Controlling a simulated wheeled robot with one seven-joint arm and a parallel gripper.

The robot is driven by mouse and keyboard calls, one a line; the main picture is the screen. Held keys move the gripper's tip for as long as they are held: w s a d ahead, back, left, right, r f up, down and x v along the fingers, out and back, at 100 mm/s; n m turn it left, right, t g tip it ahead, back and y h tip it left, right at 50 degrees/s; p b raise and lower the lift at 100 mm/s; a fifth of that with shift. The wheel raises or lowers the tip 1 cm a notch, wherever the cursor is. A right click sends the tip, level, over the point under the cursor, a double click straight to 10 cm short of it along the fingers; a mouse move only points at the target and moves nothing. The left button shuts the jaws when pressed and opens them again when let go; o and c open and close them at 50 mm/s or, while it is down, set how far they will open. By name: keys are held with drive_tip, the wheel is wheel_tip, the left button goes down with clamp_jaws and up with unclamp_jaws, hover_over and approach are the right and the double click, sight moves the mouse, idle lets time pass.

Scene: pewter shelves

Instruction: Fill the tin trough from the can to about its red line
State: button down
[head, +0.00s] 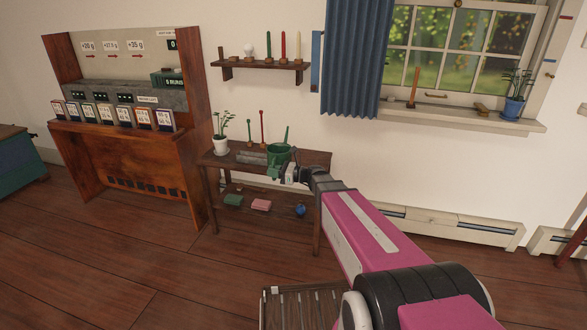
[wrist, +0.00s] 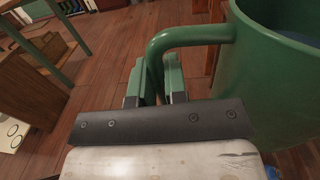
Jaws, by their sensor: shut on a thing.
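The green can (head: 279,153) is over the small wooden table in the head view. It looks about upright. In the wrist view the can (wrist: 258,85) fills the right side, with bluish contents visible inside its rim. My gripper (wrist: 158,78) is shut on the can's handle (wrist: 190,36); in the head view my gripper (head: 292,174) is at the can's lower right. A grey, low, long thing that looks like the tin trough (head: 250,158) lies on the tabletop just left of the can. Its red line and its inside are too small to make out.
A potted plant (head: 221,144) stands left on the table (head: 318,160), with thin red and green upright things behind the trough. A lower shelf holds a pink block (head: 261,205) and a blue ball (head: 300,210). A wall shelf (head: 262,65) hangs above.

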drive_tip(key=a+f+g, duration=0.1)
drive_tip(key=a+f, duration=0.1)
drive_tip(key=a, duration=0.4)
drive_tip(key=w+a+f+m+g, duration=0.1)
drive_tip(key=a+g, duration=0.1)
drive_tip(key=a, duration=0.4)
drive_tip(key=shift+w+a+f+y, duration=0.2)
drive_tip(key=shift+w+f+y, duration=0.05)
drive_tip(key=shift+f+y, duration=0.1)
drive_tip(key=shift+w+r+m, duration=0.15)
drive_tip(key=shift+r+m, duration=0.45)
drive_tip(key=shift+r, duration=0.7)
drive_tip(key=shift+w+r+m, duration=0.15)
drive_tip(key=shift+r+m, duration=0.45)
drive_tip(key=shift+r, duration=0.7)
idle(3.8)
